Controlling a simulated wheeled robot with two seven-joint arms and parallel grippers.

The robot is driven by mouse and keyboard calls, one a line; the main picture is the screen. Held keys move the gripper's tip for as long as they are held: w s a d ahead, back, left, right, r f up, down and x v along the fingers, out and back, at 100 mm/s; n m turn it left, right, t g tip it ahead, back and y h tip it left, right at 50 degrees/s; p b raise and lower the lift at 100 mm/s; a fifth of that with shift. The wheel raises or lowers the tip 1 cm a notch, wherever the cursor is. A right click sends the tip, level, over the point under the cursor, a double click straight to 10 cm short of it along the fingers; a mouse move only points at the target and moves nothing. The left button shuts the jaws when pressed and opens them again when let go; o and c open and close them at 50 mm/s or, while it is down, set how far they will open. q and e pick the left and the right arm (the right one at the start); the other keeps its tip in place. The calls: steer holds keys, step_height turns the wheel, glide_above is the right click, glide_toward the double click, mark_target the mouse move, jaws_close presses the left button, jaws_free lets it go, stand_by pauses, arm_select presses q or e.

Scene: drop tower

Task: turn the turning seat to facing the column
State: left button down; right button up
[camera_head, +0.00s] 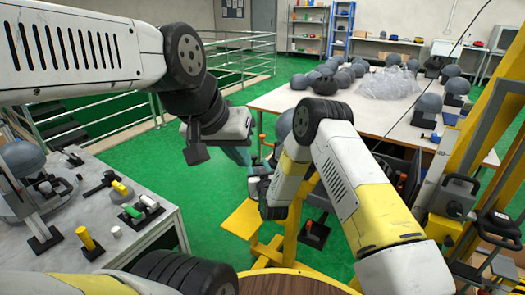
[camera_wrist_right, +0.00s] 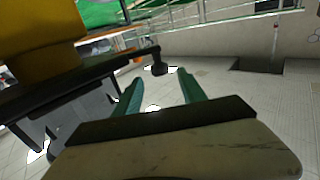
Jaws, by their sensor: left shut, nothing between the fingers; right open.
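A yellow seat-like plate (camera_head: 243,218) stands on a yellow frame in the middle of the head view, partly behind my right arm. I cannot tell which way it faces. A tall yellow column (camera_head: 445,165) rises at the right. My right gripper is open in the right wrist view (camera_wrist_right: 160,85), its teal fingers apart. A dark bar with a knobbed end (camera_wrist_right: 158,65) shows just beyond and between the fingertips; contact cannot be told. A yellow block (camera_wrist_right: 40,28) is at upper left there. My left gripper (camera_head: 238,156) is shut and empty, above and behind the plate.
A workbench (camera_head: 110,170) with tools and coloured pegs is at left. A white table (camera_head: 268,100) with grey balls and clear wrap stands behind. Black handles (camera_head: 455,195) are by the column. A round wooden top (camera_head: 290,285) is at the bottom. Green floor is open at centre-left.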

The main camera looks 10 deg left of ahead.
mark_target(255, 159)
steer(key=x, duration=0.6)
steer(key=shift+w+a, duration=0.15)
steer(key=shift+w, duration=0.1)
jaws_close()
stand_by(1.2)
